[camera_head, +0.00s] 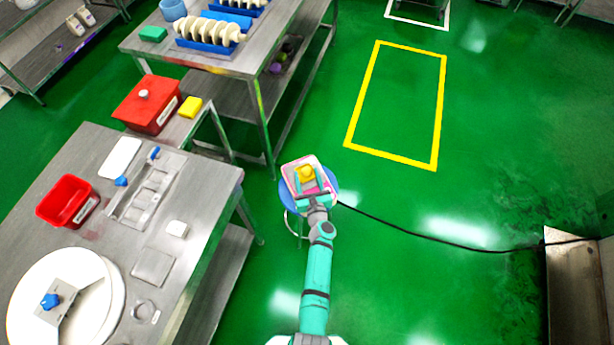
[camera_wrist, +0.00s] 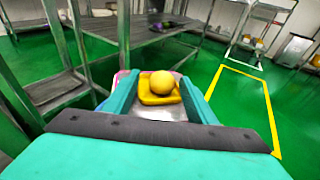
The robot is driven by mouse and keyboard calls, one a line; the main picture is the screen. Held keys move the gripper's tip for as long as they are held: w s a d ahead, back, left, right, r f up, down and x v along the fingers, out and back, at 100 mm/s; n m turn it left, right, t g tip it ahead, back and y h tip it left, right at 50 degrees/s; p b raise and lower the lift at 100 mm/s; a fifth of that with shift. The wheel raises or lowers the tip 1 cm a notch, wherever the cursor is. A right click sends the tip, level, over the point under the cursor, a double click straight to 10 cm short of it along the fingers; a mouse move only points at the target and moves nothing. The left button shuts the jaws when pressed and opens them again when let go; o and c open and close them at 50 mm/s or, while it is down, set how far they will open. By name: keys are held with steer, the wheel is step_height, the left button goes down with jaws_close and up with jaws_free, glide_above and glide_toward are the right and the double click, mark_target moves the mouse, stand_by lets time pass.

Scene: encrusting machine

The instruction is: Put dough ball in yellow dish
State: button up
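The yellow dough ball (camera_head: 306,171) appears to rest in the small yellow dish (camera_head: 299,179). In the wrist view the ball (camera_wrist: 162,82) sits over the yellow dish (camera_wrist: 146,97), whose rim shows around its lower side. The dish is on a white and pink tray or board (camera_head: 291,166) on a round blue stool (camera_head: 286,195). My gripper (camera_head: 310,182) is open, its teal fingers spread on either side of the ball and dish. I see a gap between the ball and each finger. Any contact with the dish is hard to judge.
A steel table (camera_head: 210,190) on the left holds a red bin (camera_head: 67,198), a white round machine part and small trays. Behind it, tables hold a red lidded box (camera_head: 147,103) and a yellow sponge-like block (camera_head: 190,107). A black cable crosses the open green floor on the right.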

steer(key=shift+r, duration=0.25)
steer(key=v, duration=1.2)
steer(key=s+r+n+g+h, duration=0.2)
steer(key=s+r+n+h, duration=0.1)
steer(key=s+n, duration=1.65)
steer(key=s+a+r+n+t, duration=0.1)
steer(key=s+r+n, duration=0.6)
steer(key=r, duration=0.4)
steer(key=s+a+r+n+t, duration=0.1)
steer(key=s+r+n, duration=0.6)
steer(key=r, duration=0.4)
steer(key=shift+s+r, duration=0.15)
steer(key=shift+s, duration=0.05)
